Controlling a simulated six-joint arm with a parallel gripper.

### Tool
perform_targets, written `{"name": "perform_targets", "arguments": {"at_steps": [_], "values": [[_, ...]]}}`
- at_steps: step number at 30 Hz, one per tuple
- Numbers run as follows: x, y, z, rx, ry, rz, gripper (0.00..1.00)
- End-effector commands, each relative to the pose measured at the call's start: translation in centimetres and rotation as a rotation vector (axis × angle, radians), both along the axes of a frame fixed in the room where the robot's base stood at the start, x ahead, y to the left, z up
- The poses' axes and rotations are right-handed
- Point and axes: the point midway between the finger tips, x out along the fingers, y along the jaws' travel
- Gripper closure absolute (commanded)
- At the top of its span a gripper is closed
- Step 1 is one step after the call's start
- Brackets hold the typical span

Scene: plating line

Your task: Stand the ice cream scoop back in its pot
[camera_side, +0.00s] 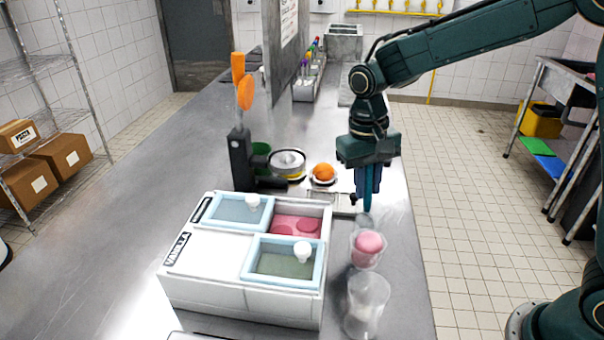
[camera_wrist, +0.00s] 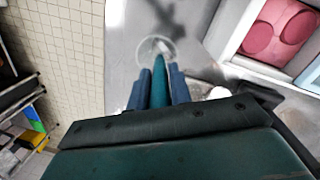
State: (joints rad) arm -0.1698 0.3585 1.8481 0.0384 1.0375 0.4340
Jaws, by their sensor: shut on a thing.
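My gripper (camera_side: 368,200) points straight down over the right edge of the counter, its blue fingers shut on the teal handle of the ice cream scoop (camera_wrist: 159,76). In the wrist view the fingers (camera_wrist: 153,88) flank the handle. Most of the scoop is hidden by the fingers in the side view. A clear round pot (camera_wrist: 155,48) shows just beyond the handle's tip in the wrist view, and its see-through wall shows under the gripper in the side view (camera_side: 367,222). I cannot tell whether the scoop's lower end is inside the pot or above it.
A clear cup with a pink ball (camera_side: 367,247) and a clear cup (camera_side: 367,305) stand in front of the gripper. A white ice cream freezer (camera_side: 245,300) with an open pink tub (camera_side: 297,228) is to the left. An orange fruit (camera_side: 323,172) sits behind.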

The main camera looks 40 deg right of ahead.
Motion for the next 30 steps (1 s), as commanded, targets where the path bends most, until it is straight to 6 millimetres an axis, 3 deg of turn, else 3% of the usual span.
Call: {"name": "perform_targets", "arguments": {"at_steps": [13, 14, 17, 30], "values": [[0.00, 0.01, -0.38, 0.000, 0.000, 0.000, 1.00], [0.00, 0.01, -0.38, 0.000, 0.000, 0.000, 0.76], [0.00, 0.01, -0.38, 0.000, 0.000, 0.000, 0.56], [0.05, 0.01, -0.07, 0.000, -0.001, 0.000, 0.54]]}}
